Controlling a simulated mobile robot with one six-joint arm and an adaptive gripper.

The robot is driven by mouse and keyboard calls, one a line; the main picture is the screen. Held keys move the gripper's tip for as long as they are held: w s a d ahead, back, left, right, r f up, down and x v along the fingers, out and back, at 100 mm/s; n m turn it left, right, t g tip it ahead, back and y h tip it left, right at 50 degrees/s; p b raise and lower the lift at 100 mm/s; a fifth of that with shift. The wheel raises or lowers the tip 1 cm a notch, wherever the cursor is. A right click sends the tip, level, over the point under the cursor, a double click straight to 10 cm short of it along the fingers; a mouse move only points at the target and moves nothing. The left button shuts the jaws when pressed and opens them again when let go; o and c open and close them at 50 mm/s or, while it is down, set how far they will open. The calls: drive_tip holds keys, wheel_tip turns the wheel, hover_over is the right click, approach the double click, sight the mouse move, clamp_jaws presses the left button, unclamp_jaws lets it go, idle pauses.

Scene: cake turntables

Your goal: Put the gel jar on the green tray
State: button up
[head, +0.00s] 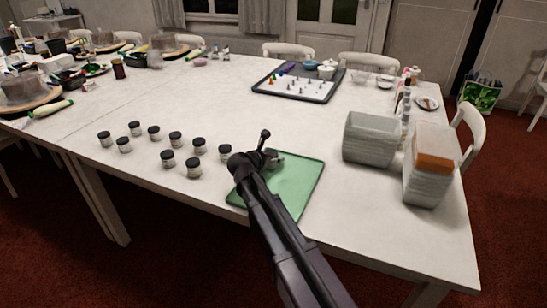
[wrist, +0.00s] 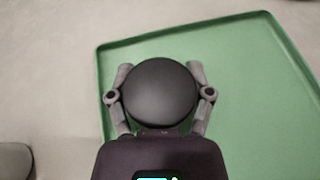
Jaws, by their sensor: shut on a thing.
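My gripper (head: 272,158) is over the far left part of the green tray (head: 302,186). In the wrist view my gripper (wrist: 160,74) is shut on a jar with a round black lid (wrist: 160,95), one finger on each side. The green tray (wrist: 255,60) shows behind the jar, with its rim at the top and left. The jar's body is hidden under its lid, and in the head view my arm hides most of it. I cannot tell whether the jar touches the tray.
Several similar black-lidded jars (head: 176,139) stand left of the tray; the nearest (head: 225,152) is close to its edge. Two clear bins (head: 370,138) (head: 425,180) stand at the right. A dark tray of small pieces (head: 298,84) lies farther back. The table between is clear.

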drive_tip(key=shift+f, duration=0.2)
drive_tip(key=o, duration=1.2)
drive_tip(key=shift+c, duration=0.2)
drive_tip(key=shift+r, duration=0.2)
drive_tip(key=shift+r, duration=0.15)
drive_tip(key=p+v, duration=0.5)
drive_tip(key=v, duration=0.7)
